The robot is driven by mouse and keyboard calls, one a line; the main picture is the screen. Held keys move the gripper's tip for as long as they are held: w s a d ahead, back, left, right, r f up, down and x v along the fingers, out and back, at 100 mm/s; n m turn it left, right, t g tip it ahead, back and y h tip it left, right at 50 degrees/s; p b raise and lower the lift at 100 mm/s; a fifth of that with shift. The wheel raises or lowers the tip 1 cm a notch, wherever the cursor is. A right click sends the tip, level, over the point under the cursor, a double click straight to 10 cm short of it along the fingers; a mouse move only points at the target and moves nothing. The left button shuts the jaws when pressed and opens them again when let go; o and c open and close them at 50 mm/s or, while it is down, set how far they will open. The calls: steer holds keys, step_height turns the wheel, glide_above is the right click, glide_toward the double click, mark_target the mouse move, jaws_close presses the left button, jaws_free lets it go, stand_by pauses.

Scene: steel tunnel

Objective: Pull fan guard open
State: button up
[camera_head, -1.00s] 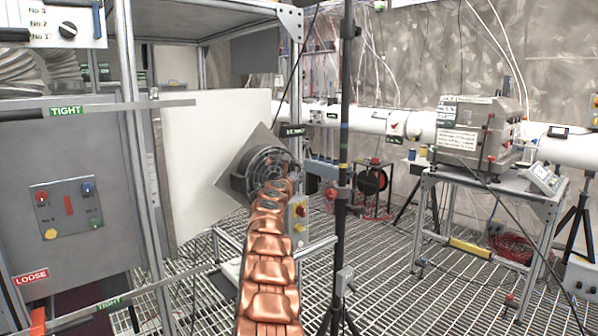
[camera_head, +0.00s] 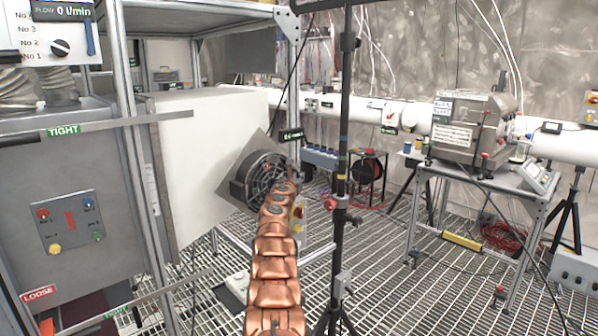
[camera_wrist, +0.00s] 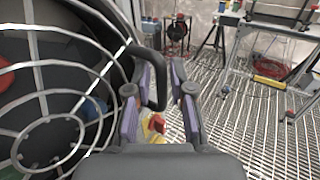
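The fan (camera_head: 258,181) is a round dark unit on a tilted grey square plate, in the middle of the head view. Its pale wire guard (camera_wrist: 45,92) fills the left of the wrist view, with coloured parts behind the wires. A dark bent handle (camera_wrist: 158,85) sticks out from the guard's right side. My gripper (camera_wrist: 162,85) is at this side, its two purple-padded fingers apart. The handle's end lies between the fingers in the picture; I cannot tell whether it touches them. In the head view my copper-coloured arm hides the fan's lower right edge and the gripper is hard to make out.
A black stand pole (camera_head: 343,170) rises just right of my arm. A grey cabinet (camera_head: 70,175) and metal frame stand at the left, with a white panel (camera_head: 205,150) behind the fan. A machine on a table (camera_head: 470,130) stands at the right.

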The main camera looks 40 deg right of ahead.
steer(key=shift+w+d+r+p, duration=0.1)
steer(key=shift+d+p, duration=0.2)
steer(key=shift+p, duration=0.05)
steer(key=shift+d, duration=0.1)
steer(key=shift+c, duration=0.3)
jaws_close()
